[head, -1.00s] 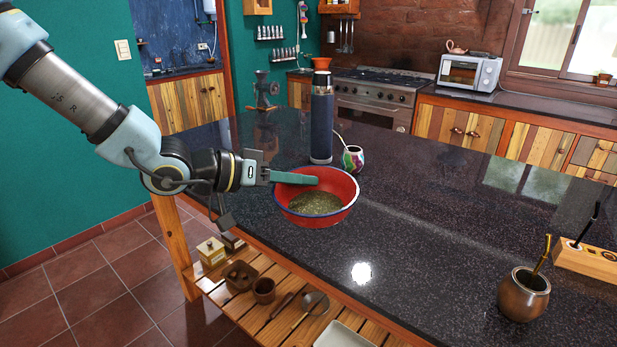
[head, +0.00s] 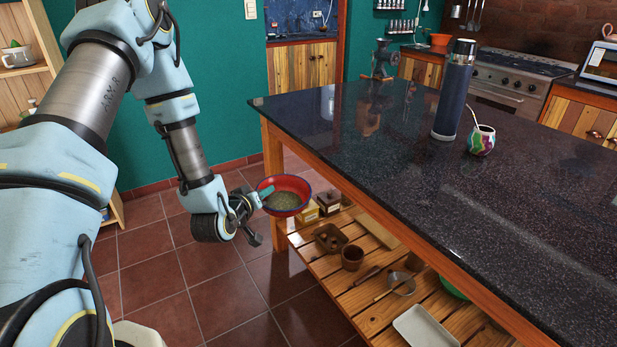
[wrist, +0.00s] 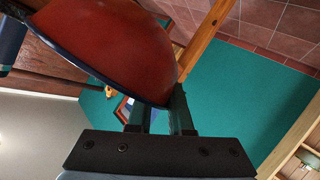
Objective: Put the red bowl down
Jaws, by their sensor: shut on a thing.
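The red bowl (head: 290,189) has a dark rim and holds something greenish-brown. In the head view it is off the counter, beside the counter's left end and in front of the lower shelf's corner. My gripper (head: 264,195) is shut on the bowl's left rim and holds it roughly level. In the wrist view the bowl's red outside (wrist: 115,45) fills the upper left, with its rim between the fingers (wrist: 160,115). The far finger is partly hidden inside the bowl.
The dark counter (head: 400,130) carries a tall flask (head: 453,90) and a colourful mate cup (head: 481,140); its near left part is clear. The slatted lower shelf (head: 350,300) holds small boxes, a brown cup (head: 352,257) and a white tray (head: 425,327). Tiled floor lies open at left.

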